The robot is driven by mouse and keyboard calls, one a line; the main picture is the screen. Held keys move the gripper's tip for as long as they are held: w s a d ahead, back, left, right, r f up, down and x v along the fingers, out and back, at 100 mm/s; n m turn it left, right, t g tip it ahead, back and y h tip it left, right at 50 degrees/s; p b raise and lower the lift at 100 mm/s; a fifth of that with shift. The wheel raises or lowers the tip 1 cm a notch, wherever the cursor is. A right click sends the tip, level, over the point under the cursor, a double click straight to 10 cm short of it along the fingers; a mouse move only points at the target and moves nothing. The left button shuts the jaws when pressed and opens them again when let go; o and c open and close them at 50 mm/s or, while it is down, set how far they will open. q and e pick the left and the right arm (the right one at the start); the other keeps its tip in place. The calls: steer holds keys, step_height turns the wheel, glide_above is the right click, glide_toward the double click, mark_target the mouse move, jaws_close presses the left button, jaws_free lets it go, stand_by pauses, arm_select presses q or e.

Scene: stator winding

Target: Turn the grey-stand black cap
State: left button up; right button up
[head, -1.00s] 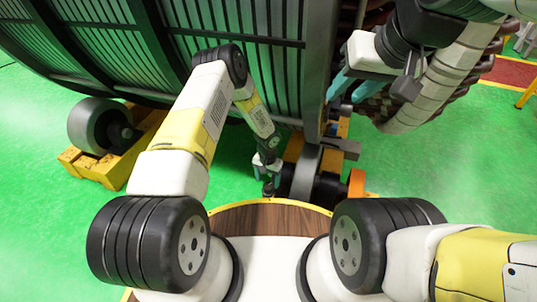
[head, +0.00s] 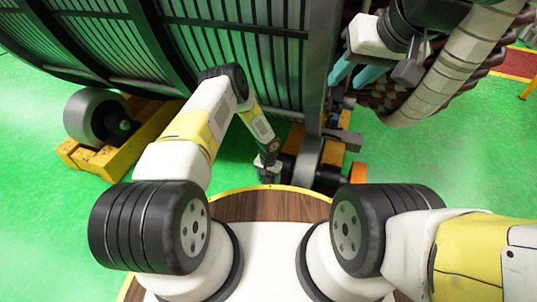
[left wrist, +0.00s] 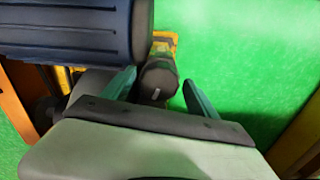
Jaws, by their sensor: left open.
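A dark, rounded cap (left wrist: 158,82) with a short pale mark on its face shows in the left wrist view. It appears between the two teal fingers of my left gripper (left wrist: 160,92), which stand apart on either side of it. I cannot tell whether they touch it. In the head view my left gripper (head: 267,171) reaches down beside the stator's lower edge, and the cap cannot be made out there. My right gripper (head: 352,73) is at the upper right by the coil ends, its teal fingers apart with nothing seen between them.
The large ribbed stator (head: 240,60) fills the upper left. A grey roller (head: 92,118) on a yellow stand (head: 90,168) is at left; another grey roller (head: 307,158) is beside my left gripper. A blue ribbed cylinder (left wrist: 75,35) is close in the wrist view.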

mark_target(268, 179)
arm_select(q)
steer(key=c, duration=1.4)
steer(key=shift+o, duration=0.2)
steer(key=m, duration=0.4)
steer(key=shift+m, duration=0.4)
steer(key=o, duration=1.4)
steer(key=shift+c, duration=0.2)
steer(key=shift+r, duration=3.9)
